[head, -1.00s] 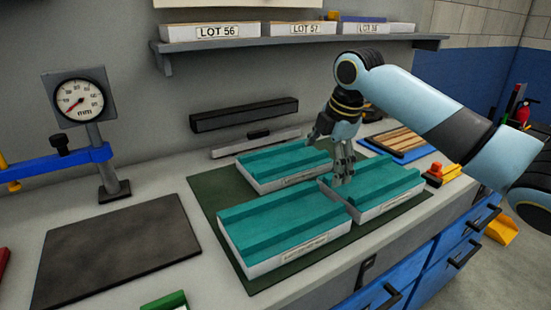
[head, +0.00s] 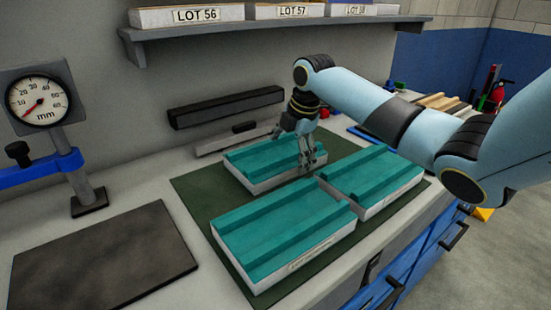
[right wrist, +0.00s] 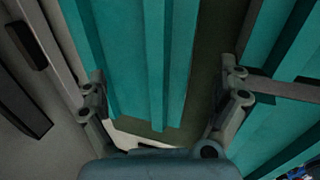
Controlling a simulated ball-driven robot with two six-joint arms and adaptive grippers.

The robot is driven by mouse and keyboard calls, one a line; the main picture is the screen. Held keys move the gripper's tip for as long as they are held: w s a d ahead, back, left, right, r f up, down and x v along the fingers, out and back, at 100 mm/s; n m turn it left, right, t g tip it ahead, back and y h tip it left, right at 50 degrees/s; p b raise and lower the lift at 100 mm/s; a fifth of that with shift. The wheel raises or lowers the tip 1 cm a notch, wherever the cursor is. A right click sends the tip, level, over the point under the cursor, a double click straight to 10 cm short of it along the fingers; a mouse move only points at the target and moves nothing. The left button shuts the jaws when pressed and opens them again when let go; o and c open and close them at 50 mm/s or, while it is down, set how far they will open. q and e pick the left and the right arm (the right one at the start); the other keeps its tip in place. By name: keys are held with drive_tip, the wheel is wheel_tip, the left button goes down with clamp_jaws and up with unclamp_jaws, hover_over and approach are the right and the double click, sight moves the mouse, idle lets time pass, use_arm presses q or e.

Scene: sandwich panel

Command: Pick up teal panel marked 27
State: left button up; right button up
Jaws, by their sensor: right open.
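Three teal-topped panels with pale sides lie on a dark green mat (head: 198,188): a back panel (head: 262,158), a right panel (head: 372,174) and a front panel (head: 282,222). Their side labels are too small to read, so I cannot tell which is 27. My right gripper (head: 307,162) points down at the right end of the back panel. In the right wrist view its open fingers (right wrist: 163,95) stand on either side of one teal panel (right wrist: 140,50), with nothing gripped. Another teal panel (right wrist: 290,110) lies to the right there. My left gripper is not in view.
A dial gauge (head: 40,103) on a stand and a dark flat plate (head: 105,255) are at left. A shelf (head: 270,25) with LOT boxes hangs above. Wooden strips (head: 440,102) lie at the back right.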

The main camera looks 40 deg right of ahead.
drive_tip(key=x, duration=0.2)
drive_tip(key=shift+w+f, duration=0.15)
drive_tip(key=shift+f, duration=0.2)
drive_tip(key=shift+c, duration=0.8)
drive_tip(key=c, duration=0.4)
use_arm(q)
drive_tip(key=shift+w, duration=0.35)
use_arm(e)
drive_tip(key=shift+s+a, duration=0.1)
drive_tip(key=shift+s, duration=0.15)
drive_tip(key=c, duration=1.4)
drive_tip(key=shift+c, duration=0.2)
